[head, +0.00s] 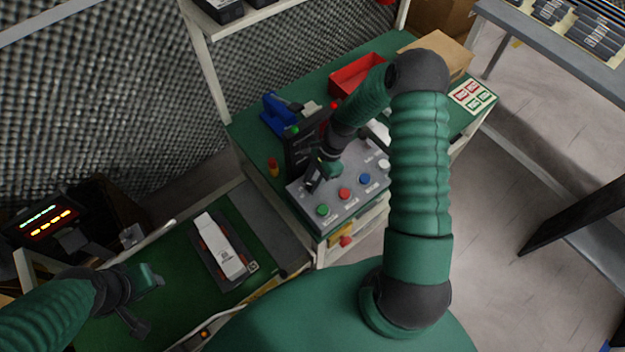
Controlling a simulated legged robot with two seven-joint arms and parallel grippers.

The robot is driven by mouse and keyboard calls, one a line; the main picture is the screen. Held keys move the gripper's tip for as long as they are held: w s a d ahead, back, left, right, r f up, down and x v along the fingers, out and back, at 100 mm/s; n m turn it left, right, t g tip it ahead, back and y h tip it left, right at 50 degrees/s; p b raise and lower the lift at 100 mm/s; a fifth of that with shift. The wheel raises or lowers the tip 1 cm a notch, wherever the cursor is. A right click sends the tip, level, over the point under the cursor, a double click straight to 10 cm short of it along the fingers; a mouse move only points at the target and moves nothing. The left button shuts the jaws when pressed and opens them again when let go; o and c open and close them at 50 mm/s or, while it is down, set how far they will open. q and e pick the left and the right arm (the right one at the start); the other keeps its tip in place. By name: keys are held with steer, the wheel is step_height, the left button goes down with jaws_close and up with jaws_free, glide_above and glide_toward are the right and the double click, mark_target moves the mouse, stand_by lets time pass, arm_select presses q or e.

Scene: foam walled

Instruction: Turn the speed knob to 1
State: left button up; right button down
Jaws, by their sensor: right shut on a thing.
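The grey control panel (296,204) sits on the green bench, with green (323,210), red (345,194), blue (365,180) and white (384,164) buttons along its near edge. My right gripper (314,184) is over the panel's left part, behind the green and red buttons, shut on the speed knob. The gripper hides the knob, so its pointer and the number it stands at cannot be read. My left gripper (146,301) is open and empty above the green conveyor belt (185,312) at lower left.
A dark upright box with red and green lights (300,150) stands behind the panel. A red bin (356,75), a blue tool (283,113) and a cardboard box (446,52) are farther back. A white package (220,245) lies on the belt.

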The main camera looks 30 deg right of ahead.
steer(key=shift+r+m+t+p, duration=0.15)
steer(key=shift+m+t+p, duration=0.35)
steer(key=shift+m+p, duration=0.5)
steer(key=shift+m+t, duration=0.3)
steer(key=shift+m, duration=0.7)
steer(key=shift+s+m+t+h+p, duration=0.1)
steer(key=shift+m+t+h+p, duration=0.25)
steer(key=shift+m, duration=0.45)
steer(key=shift+m+t+h, duration=0.25)
steer(key=shift+m, duration=0.85)
steer(key=c, duration=1.1)
jaws_free()
steer(key=shift+o, duration=0.2)
